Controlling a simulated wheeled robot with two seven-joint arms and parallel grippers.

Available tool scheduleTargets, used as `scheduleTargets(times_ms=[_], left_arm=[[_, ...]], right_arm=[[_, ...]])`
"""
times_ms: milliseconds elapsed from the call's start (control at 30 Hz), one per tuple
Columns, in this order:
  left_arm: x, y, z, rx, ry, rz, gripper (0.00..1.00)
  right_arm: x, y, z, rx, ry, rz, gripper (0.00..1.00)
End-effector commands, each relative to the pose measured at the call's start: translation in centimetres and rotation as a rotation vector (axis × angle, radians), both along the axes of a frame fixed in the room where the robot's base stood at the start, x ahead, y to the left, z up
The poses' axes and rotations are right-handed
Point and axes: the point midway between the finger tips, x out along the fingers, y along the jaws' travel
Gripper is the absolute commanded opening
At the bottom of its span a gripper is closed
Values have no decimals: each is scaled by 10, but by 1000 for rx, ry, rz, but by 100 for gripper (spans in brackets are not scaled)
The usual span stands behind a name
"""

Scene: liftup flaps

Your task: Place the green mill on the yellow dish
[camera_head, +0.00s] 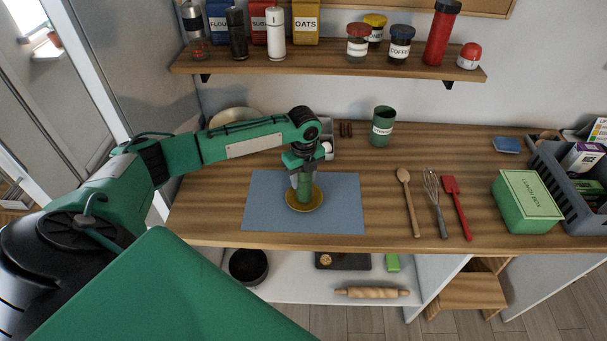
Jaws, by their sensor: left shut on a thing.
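The green mill (304,189) is upright over the middle of the yellow dish (292,206). Its lower end appears to meet the dish, but I cannot tell whether it bears on it. The dish lies on a blue-grey mat (344,196) on the wooden counter. My left gripper (301,176) comes from above and is shut on the upper part of the mill, hiding its top. My right gripper is not in view.
A green canister (382,126) stands behind the mat to the right. A wooden spoon (408,201), whisk (434,202) and red spatula (457,206) lie right of the mat. A green lunch box (526,202) and grey crate (562,190) stand further right. A shelf (330,64) with jars hangs above.

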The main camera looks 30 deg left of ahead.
Motion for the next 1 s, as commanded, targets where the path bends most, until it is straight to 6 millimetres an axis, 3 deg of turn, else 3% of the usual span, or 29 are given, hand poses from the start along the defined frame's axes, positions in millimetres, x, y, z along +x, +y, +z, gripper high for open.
scheduleTargets(times_ms=[333,367,467,833,1000], left_arm=[[1,0,-3,0,-2,1,17],[1,0,-4,0,-1,1,45],[1,0,-4,0,-2,1,65],[1,0,1,0,-3,1,65],[2,1,26,0,-8,0,65]], right_arm=[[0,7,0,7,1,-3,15],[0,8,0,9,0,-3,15],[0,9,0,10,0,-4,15],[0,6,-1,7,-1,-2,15],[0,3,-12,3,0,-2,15]])
